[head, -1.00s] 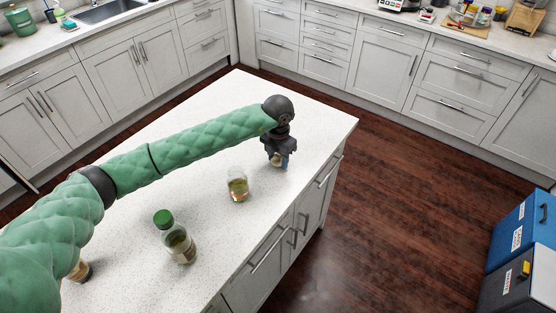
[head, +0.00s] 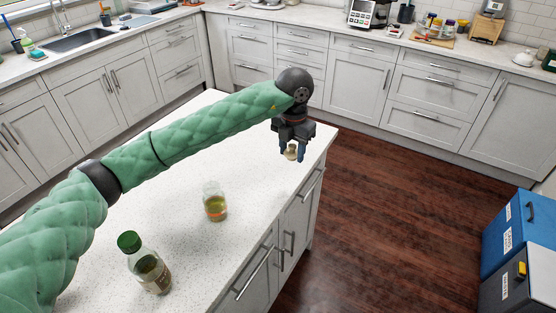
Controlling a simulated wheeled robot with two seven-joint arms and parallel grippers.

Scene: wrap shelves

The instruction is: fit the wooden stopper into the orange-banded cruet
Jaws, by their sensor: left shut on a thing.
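My left gripper (head: 291,156) reaches in from the left over the far right end of the white island. It points down and is shut on a small, pale tan piece, the wooden stopper (head: 291,152), held between its fingers. The fingers partly cover the stopper. The orange-banded cruet (head: 215,205) stands upright on the island, nearer to me and left of the gripper. It is clear glass with yellowish liquid and an orange band low on its body. Its top seems open. Gripper and cruet are well apart. My right gripper is out of view.
A green-capped bottle (head: 147,267) stands on the island (head: 190,270) nearer than the cruet. The island's right edge runs close to the gripper. The surface between cruet and gripper looks clear. Blue and grey bins (head: 514,235) stand on the floor at right.

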